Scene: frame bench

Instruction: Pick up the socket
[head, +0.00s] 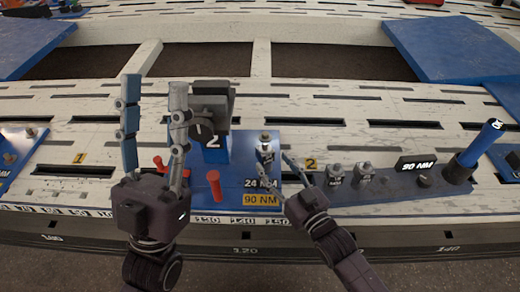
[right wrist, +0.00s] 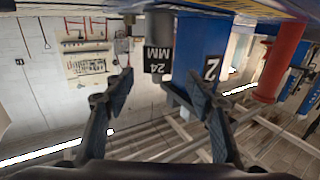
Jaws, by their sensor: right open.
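The socket (head: 265,153), a grey-black cylinder with a label, stands on the blue plate (head: 243,203) in front of my right gripper (head: 275,161). In the right wrist view, which looks upside down, the socket (right wrist: 158,57) reads "24 MM" and appears between and just beyond the open fingertips of my right gripper (right wrist: 160,80). No finger contact with it can be made out. My left gripper (head: 154,86) is open and empty, fingers pointing up, left of the blue post (head: 215,153) marked 2.
Red pegs (head: 215,187) and a black clamp head (head: 212,100) on the blue post are close by. Right of my right gripper, two other sockets (head: 335,173) stand on a grey rail with a "90 NM" display (head: 415,163) and a blue-handled tool (head: 484,142).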

